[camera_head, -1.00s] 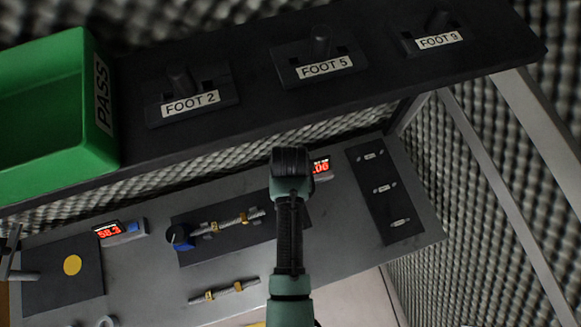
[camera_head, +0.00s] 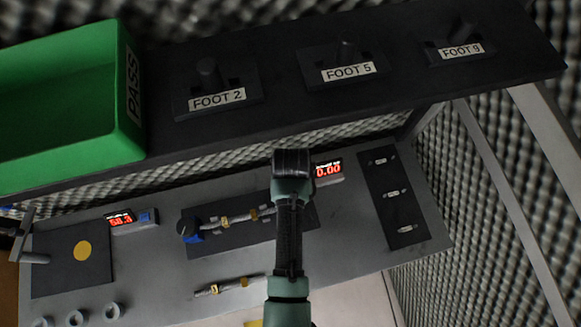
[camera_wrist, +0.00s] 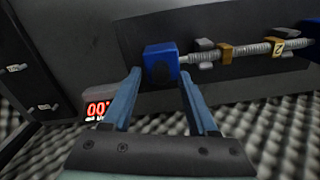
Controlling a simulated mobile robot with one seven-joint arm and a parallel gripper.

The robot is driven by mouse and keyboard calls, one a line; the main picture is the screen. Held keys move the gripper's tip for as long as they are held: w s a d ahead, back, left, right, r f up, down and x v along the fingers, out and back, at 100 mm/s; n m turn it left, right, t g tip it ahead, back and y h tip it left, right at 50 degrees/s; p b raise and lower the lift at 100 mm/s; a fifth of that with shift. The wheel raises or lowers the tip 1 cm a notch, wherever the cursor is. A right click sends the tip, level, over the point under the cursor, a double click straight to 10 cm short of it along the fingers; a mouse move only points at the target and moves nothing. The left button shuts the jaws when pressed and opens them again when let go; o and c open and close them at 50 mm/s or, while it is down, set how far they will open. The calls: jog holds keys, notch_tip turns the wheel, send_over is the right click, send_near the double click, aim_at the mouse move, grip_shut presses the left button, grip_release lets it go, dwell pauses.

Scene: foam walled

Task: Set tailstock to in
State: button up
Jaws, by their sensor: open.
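The likely tailstock is a blue block (camera_wrist: 160,64) at one end of a ribbed specimen rod (camera_wrist: 230,53) on a dark plate. My gripper (camera_wrist: 160,74) is open, with one finger on each side of the block in the wrist view. I cannot tell whether the fingers touch it or how deep they reach. In the head view my arm covers that end of the dark plate (camera_head: 235,238), and the fingers are hidden. A blue and black knob (camera_head: 190,231) stands at the plate's left end.
A shelf (camera_head: 290,112) with a green PASS bin (camera_head: 130,130) and several FOOT holders overhangs the bench (camera_head: 165,262). A red 0.00 display (camera_head: 328,170) sits close beside my arm. A second rod (camera_head: 228,288) lies in front. A dark connector panel (camera_head: 393,205) is at right.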

notch_tip(320, 180, up, 12)
jog(key=b, duration=0.1)
jog(key=shift+f+b, duration=0.25)
jog(key=shift+b, duration=0.1)
jog(key=shift+s+a+f, duration=0.1)
dwell(0.4)
